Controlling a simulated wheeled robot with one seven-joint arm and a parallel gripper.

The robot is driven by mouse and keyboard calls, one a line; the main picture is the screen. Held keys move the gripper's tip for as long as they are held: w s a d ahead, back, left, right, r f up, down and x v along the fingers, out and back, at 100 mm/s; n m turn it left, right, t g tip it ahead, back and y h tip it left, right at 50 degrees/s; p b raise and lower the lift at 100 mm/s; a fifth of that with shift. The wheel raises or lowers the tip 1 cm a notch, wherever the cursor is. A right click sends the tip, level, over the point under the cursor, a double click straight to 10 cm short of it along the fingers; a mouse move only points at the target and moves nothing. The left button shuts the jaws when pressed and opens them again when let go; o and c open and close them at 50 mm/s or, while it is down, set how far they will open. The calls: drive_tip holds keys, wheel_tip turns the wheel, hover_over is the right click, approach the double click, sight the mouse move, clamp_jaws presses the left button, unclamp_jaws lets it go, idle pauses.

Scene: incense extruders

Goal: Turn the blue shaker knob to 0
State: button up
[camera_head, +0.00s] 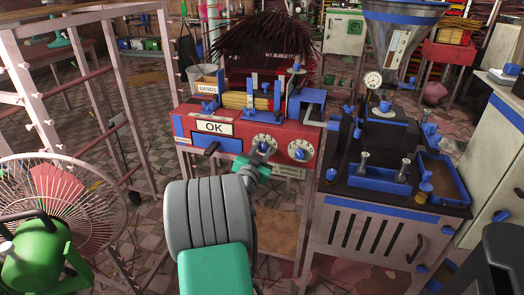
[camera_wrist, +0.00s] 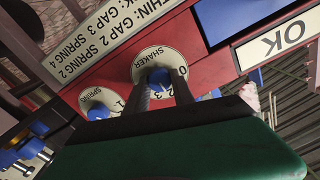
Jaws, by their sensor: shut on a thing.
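The blue shaker knob (camera_wrist: 161,82) sits on a round white dial marked SHAKER (camera_wrist: 157,54) on the red machine front. In the wrist view, my gripper (camera_wrist: 164,78) has one dark finger on each side of the knob and is shut on it. The digits 0, 2 and 3 show around the dial; the fingers cover part of the scale. I cannot tell which number the knob points to.
A second dial, marked SPRING (camera_wrist: 99,98), with its own blue knob (camera_head: 299,154), is close to the right in the head view. A dark-topped machine (camera_head: 365,232) stands to the right.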

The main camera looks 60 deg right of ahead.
clamp_jaws()
drive_tip(key=shift+n, duration=0.4)
drive_tip(key=n, duration=0.5)
drive_tip(key=n+p, duration=0.1)
drive_tip(key=n, duration=0.3)
drive_tip(key=shift+w+n, duration=0.1)
drive_tip(key=shift+n, duration=0.3)
drive_tip(key=shift+n+p, duration=0.55)
drive_tip(key=shift+n, duration=1.15)
drive_tip(key=o, duration=0.7)
unclamp_jaws()
